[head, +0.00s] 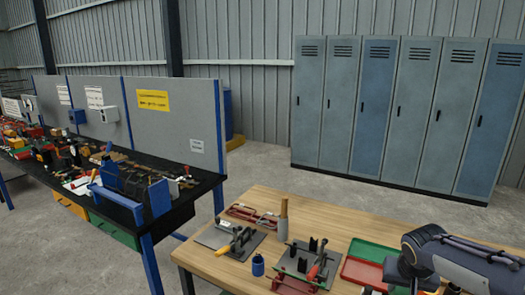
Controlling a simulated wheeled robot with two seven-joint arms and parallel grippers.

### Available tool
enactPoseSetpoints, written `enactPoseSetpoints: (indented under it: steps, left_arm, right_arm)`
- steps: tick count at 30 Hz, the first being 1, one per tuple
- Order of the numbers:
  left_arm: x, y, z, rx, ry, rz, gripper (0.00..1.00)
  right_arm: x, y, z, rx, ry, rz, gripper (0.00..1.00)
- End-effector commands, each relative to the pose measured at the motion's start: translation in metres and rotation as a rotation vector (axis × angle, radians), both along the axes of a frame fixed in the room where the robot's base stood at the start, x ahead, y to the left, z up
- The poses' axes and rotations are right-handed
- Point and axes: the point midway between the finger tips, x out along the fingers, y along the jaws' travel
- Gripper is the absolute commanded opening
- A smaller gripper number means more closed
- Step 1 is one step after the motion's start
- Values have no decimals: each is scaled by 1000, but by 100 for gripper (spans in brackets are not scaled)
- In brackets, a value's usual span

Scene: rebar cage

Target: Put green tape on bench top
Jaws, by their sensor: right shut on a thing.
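My right arm comes in from the lower right, and its dark gripper (396,280) is low over the right part of the wooden bench top (225,270). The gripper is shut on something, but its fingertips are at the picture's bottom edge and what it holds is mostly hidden. I cannot make out the green tape clearly; a small patch of green shows by the gripper. My left gripper is out of view.
A green tray (373,249) and a red tray (361,272) lie beside my gripper. A blue bottle (258,266), a wooden-handled tool (283,219) and grey plates with clamps (297,262) stand left of them. A cluttered black bench (112,213) is at left; lockers (375,110) stand behind.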

Motion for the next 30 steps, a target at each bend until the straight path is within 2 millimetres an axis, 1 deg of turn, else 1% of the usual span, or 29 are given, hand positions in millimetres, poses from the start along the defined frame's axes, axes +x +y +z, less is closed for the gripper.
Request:
enactPoseSetpoints:
  steps: [1,5,10,15,21,23,30]
  left_arm:
    - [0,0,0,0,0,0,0]
    - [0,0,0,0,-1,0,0]
    - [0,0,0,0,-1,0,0]
    - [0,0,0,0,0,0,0]
    - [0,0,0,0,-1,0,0]
    - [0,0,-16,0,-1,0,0]
    - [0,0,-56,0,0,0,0]
  right_arm:
    - [4,10,-8,-3,2,28,0]
    - [12,35,-29,-8,1,99,0]
    - [20,76,-61,-8,2,213,0]
    - [20,119,-91,5,2,330,0]
    - [13,161,-118,29,5,442,0]
    - [14,158,-133,27,1,437,0]
    - [14,157,-172,26,0,434,0]
